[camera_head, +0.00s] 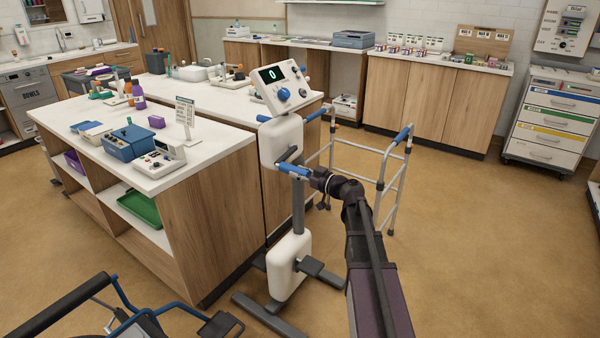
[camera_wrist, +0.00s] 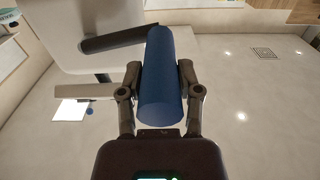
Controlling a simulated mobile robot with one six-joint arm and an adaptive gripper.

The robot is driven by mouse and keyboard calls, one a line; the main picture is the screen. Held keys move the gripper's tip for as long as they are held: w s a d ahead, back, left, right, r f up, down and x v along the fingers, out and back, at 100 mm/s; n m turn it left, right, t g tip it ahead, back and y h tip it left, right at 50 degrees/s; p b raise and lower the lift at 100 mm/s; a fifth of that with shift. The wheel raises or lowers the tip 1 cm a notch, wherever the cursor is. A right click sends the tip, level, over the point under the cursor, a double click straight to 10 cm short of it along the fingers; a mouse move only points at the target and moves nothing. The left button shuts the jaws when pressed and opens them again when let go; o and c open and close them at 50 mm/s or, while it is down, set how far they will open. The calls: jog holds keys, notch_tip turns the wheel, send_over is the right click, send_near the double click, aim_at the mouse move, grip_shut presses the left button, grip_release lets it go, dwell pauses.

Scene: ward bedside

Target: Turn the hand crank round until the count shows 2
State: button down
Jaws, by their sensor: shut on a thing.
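The hand crank machine (camera_head: 281,142) is a white upright unit on a dark floor stand, in the middle of the head view. Its display (camera_head: 272,75) on top reads 0, with a blue knob below it. The crank's blue handle (camera_head: 293,171) sticks out to the right from the upper housing on a grey arm. My gripper (camera_head: 313,178) is at the outer end of this handle. In the wrist view the blue handle (camera_wrist: 163,75) lies between the two fingers of my gripper (camera_wrist: 160,78), which are shut on it. A dark bar shows behind the handle.
A counter (camera_head: 235,160) with boxes and devices stands close on the left. A walking frame (camera_head: 390,165) stands just behind and right of the machine. A blue-framed wheelchair (camera_head: 130,315) is at the front left. The floor (camera_head: 490,230) at right is clear.

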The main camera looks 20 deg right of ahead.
jog(key=shift+w+a+r, duration=0.1)
jog(key=shift+w+a, duration=0.15)
notch_tip(320, 180, up, 5)
jog(key=p, duration=0.5)
jog(key=shift+d, duration=0.1)
jog(key=r+p, duration=0.1)
jog(key=w+d+r+p, duration=0.1)
jog(key=p, duration=0.1)
jog(key=d+r+p, duration=0.1)
jog(key=r, duration=0.1)
jog(key=shift+w+r, duration=0.1)
jog(key=shift+w, duration=0.2)
jog(key=shift+p, duration=0.3)
jog(key=w+d+r+p, duration=0.2)
jog(key=d, duration=0.1)
jog(key=shift+w+d+r+p, duration=0.15)
jog(key=shift+w+r+p, duration=0.15)
jog(key=shift+r+p, duration=0.05)
dwell(0.3)
